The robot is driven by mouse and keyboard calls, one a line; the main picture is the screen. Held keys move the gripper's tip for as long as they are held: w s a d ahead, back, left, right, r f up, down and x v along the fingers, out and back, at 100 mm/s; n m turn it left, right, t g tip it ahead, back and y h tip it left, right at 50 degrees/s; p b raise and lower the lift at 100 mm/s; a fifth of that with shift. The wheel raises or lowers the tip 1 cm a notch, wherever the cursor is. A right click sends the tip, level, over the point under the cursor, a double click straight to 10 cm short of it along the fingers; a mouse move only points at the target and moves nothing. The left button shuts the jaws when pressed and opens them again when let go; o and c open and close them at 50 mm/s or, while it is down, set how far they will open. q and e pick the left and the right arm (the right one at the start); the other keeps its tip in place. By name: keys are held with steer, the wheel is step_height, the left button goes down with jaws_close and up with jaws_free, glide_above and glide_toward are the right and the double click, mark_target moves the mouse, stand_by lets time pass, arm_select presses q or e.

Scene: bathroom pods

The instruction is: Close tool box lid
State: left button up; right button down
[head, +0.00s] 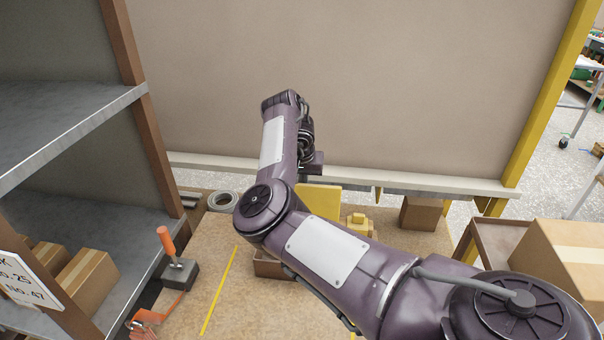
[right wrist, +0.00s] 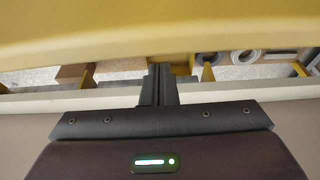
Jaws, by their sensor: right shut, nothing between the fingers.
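A yellow panel (head: 318,202), which looks like the raised tool box lid, stands upright at the back of the workbench in the head view. In the right wrist view a yellow surface (right wrist: 160,28), probably the same lid, fills the top, close to the fingers. My right gripper (right wrist: 158,86) is shut and empty, beside the lid on its wall side; I cannot tell whether it touches. A brown box edge (head: 268,266) shows below the lid, and my right arm hides most of what is there. My left gripper is not in view.
The workbench (head: 215,300) has clear room at the front left. An orange-handled tool (head: 167,242) stands at its left edge. A small yellow object (head: 357,222) and a cardboard box (head: 421,213) sit right of the lid. A wall (head: 400,90) rises behind; shelves (head: 60,120) stand left.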

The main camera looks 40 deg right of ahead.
steer(key=s+a+r+p, duration=0.1)
steer(key=s+a, duration=0.1)
steer(key=a, duration=0.1)
steer(key=shift+s+r+p, duration=0.2)
steer(key=shift+r+p, duration=0.2)
steer(key=shift+d, duration=0.1)
